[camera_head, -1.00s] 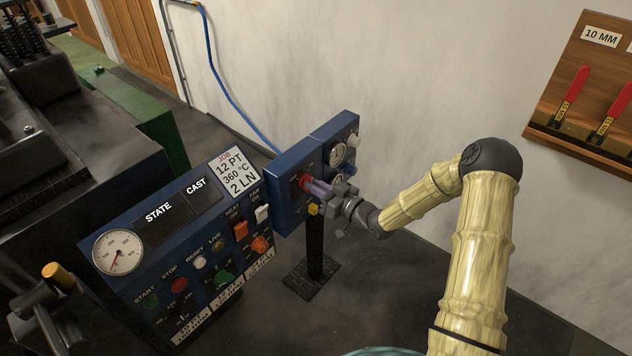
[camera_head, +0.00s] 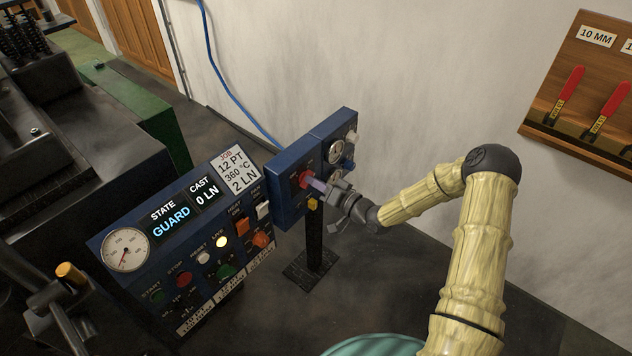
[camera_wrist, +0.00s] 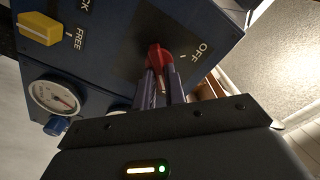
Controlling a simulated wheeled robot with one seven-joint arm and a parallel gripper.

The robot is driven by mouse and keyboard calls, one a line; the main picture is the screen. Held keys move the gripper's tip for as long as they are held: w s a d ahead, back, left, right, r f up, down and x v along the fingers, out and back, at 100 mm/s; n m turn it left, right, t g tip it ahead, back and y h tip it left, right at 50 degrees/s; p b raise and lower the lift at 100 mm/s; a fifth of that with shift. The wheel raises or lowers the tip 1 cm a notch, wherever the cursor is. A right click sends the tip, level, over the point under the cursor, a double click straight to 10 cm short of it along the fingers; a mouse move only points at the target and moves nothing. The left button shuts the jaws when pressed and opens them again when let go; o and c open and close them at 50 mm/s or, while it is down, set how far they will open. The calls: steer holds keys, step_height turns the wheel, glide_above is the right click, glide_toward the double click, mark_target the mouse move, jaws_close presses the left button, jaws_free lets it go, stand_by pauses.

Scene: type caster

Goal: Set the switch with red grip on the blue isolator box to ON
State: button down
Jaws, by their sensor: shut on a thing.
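The blue isolator box (camera_head: 287,176) stands on a black post in the middle of the head view. Its switch with red grip (camera_head: 304,180) is on the front face. My gripper (camera_head: 317,186) is shut on the red grip. In the wrist view the red grip (camera_wrist: 157,58) sits between the fingertips of my gripper (camera_wrist: 160,75), with an OFF label to its right. The ON label is not visible there, and the fingers hide part of the switch.
A control panel (camera_head: 140,289) left of the box shows STATE GUARD and CAST 0 LN, with a lit yellow lamp (camera_head: 221,242). A yellow knob (camera_wrist: 40,28) marked FREE and a gauge (camera_wrist: 54,97) sit near the switch. A rack with red-handled tools (camera_head: 567,95) hangs at the right.

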steer(key=shift+d, duration=0.1)
steer(key=c, duration=1.5)
jaws_free()
steer(key=shift+o, duration=0.2)
steer(key=p+v, duration=0.1)
steer(key=v, duration=1.6)
steer(key=shift+s+d, duration=0.1)
steer(key=shift+d, duration=0.05)
